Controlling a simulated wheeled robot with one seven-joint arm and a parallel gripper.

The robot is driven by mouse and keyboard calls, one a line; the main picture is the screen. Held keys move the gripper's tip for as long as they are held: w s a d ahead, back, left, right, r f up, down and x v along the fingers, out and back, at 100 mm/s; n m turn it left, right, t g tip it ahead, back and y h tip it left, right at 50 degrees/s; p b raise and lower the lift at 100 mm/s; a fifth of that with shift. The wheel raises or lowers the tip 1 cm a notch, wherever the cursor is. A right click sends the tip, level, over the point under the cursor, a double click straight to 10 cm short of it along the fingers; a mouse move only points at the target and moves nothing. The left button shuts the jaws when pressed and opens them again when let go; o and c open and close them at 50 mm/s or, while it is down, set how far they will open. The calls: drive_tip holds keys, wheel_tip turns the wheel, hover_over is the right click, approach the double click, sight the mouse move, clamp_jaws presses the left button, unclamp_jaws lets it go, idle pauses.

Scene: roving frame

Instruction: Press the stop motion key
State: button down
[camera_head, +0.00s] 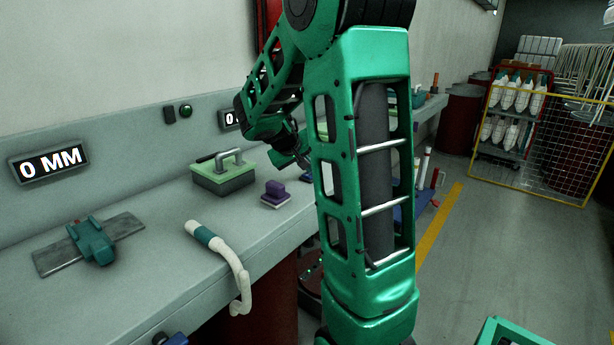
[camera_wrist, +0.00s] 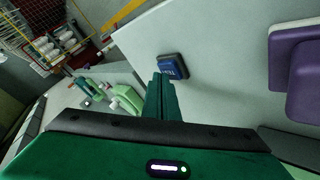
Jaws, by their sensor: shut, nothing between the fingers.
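A small blue key (camera_wrist: 173,67) with white lettering, too small to read surely, sits in a dark frame on the pale bench top. In the wrist view my gripper (camera_wrist: 164,80) has its green fingers together, empty, their tips pointing at the near-left edge of the key. I cannot tell whether they touch it. A bit of blue there may be the key, largely hidden.
A purple block (camera_head: 275,194) stands near the bench edge; it also shows in the wrist view (camera_wrist: 298,75). A green box with a handle (camera_head: 222,176), a white curved handle (camera_head: 226,258) and a teal slider (camera_head: 91,241) are on the bench (camera_head: 165,225). A display reads 0 MM (camera_head: 48,164).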

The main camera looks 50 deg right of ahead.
sight(307, 176)
drive_tip(key=shift+f, duration=0.25)
drive_tip(key=shift+r, duration=0.1)
idle(0.5)
drive_tip(key=shift+r, duration=0.75)
drive_tip(key=shift+r, duration=2.55)
drive_tip(key=s+a+f+g+y, duration=0.1)
drive_tip(key=s+a+f+y, duration=0.3)
drive_tip(key=s+a, duration=0.7)
drive_tip(key=s+a+f+g+y, duration=0.1)
drive_tip(key=s+a+f+y, duration=0.4)
drive_tip(key=s+a, duration=0.7)
drive_tip(key=s+f, duration=0.1)
drive_tip(key=s, duration=0.3)
drive_tip(key=shift+a+f+m+g, duration=0.15)
drive_tip(key=shift+a+m+g, duration=0.05)
drive_tip(key=shift+m+g, duration=0.1)
